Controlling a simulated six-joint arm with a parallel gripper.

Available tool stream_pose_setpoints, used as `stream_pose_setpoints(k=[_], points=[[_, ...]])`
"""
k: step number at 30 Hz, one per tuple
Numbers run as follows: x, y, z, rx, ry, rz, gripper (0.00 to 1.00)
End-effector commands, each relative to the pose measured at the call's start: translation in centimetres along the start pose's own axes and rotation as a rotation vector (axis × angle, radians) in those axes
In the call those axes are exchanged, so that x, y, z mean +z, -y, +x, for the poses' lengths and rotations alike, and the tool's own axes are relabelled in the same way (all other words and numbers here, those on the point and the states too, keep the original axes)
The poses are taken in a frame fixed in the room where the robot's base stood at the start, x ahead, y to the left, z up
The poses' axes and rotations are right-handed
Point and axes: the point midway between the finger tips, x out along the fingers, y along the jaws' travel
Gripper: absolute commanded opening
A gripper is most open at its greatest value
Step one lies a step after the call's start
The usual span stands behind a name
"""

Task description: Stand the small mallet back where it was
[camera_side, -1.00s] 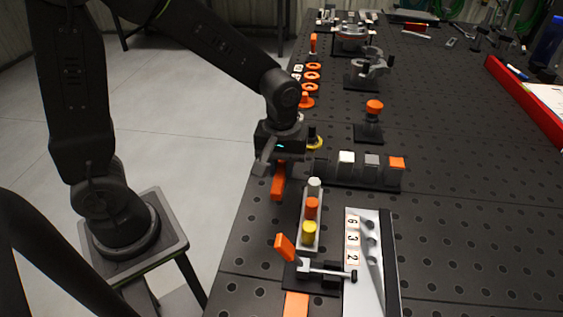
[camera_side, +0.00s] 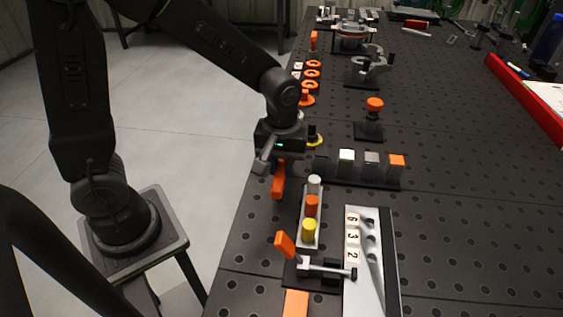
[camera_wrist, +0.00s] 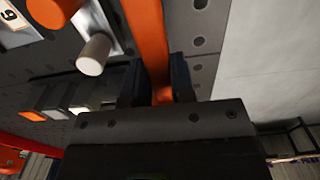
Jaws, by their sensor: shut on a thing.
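My gripper (camera_side: 279,156) hangs at the near-left edge of the dark perforated bench. It is shut on a long orange piece, which I take to be the small mallet (camera_side: 278,182). The piece points downward from the jaws. In the wrist view the orange mallet (camera_wrist: 146,35) runs between the two dark fingers of my gripper (camera_wrist: 158,88) and out of the top of the picture. No separate mallet head can be made out. Whether its lower end touches the bench cannot be told.
A tray of white, orange and yellow pegs (camera_side: 311,206) stands just right of the mallet. A dark rail of blocks (camera_side: 371,183) lies right of my gripper. A toggle clamp (camera_side: 320,271) and a number plate (camera_side: 365,290) are nearer. Orange rings (camera_side: 311,76) stand farther back.

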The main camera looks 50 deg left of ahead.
Motion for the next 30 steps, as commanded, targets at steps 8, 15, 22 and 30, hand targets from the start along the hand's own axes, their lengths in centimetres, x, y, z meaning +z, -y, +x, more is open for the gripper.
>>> stream_pose_setpoints(k=[8,15,22,30], points=[[0.0,0.0,0.5,0.000,0.000,0.000,0.00],[0.0,0.0,1.0,0.000,0.000,0.000,0.00],[0.0,0.0,1.4,0.000,0.000,0.000,0.00],[0.0,0.0,1.9,0.000,0.000,0.000,0.00]])
